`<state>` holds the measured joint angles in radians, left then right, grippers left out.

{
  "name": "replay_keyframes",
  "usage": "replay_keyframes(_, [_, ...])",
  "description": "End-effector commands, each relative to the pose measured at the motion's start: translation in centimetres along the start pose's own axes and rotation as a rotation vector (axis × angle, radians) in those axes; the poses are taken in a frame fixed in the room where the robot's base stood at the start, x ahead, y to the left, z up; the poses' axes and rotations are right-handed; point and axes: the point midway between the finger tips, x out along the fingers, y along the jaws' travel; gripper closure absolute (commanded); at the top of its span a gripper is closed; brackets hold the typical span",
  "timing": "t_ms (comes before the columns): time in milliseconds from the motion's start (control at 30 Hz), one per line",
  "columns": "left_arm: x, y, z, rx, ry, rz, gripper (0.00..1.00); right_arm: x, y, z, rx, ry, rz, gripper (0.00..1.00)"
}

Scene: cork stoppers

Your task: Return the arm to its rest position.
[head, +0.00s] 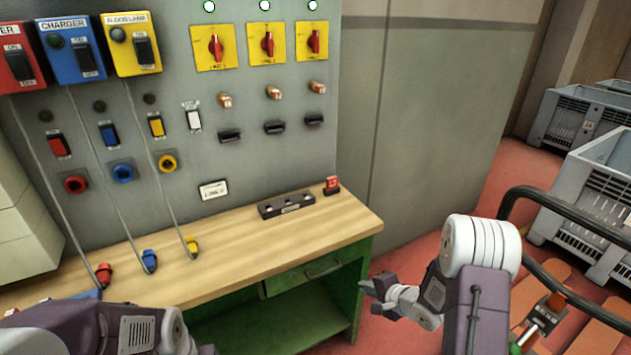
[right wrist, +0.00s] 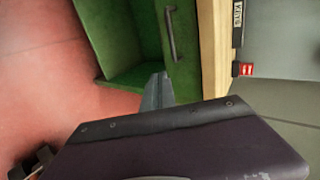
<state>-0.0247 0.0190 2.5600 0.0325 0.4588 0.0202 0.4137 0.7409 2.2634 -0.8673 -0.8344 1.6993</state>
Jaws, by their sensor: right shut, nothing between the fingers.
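My right gripper (head: 374,288) is in front of the right end of the wooden bench in the head view. Its fingers are together with nothing between them. In the right wrist view its fingertips (right wrist: 158,88) show as a closed grey wedge in front of the green cabinet. My left arm (head: 110,330) comes in at the bottom left of the head view; its gripper is out of the picture. No cork stoppers show in either view.
A wooden bench top (head: 225,265) with a green drawer cabinet (head: 310,280) stands below a grey switch panel (head: 270,160). A black bar (head: 286,207) and a red switch (head: 332,185) sit on it. Grey crates (head: 592,190) and a black rail (head: 575,215) are at right.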

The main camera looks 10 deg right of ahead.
Motion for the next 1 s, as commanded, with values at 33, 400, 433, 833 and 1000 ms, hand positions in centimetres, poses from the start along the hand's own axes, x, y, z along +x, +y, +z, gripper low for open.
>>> replay_keyframes(33, [-0.5, 0.0, -0.1, 0.0, 0.0, 0.0, 0.55, -0.2, -1.4, 0.7, -0.023, -0.011, -0.013, 1.0])
replay_keyframes(400, [-4.4, 0.1, -0.5, 0.0, 0.0, 0.0, 0.55, -9.6, -13.1, 7.0, -0.49, 0.135, 0.12, 1.0])
replay_keyframes(433, [-4.5, 0.1, -0.5, 0.0, 0.0, 0.0, 0.55, -10.7, -11.9, 7.2, -0.548, 0.133, 0.192, 1.0])
replay_keyframes(833, [-4.5, 0.1, -0.5, 0.0, 0.0, 0.0, 0.55, -20.4, 3.3, 12.9, -1.074, -0.454, 0.744, 1.0])
replay_keyframes(1000, [-4.5, 0.1, -0.5, 0.0, 0.0, 0.0, 0.55, -20.4, 3.3, 12.9, -1.116, -0.472, 0.737, 1.0])
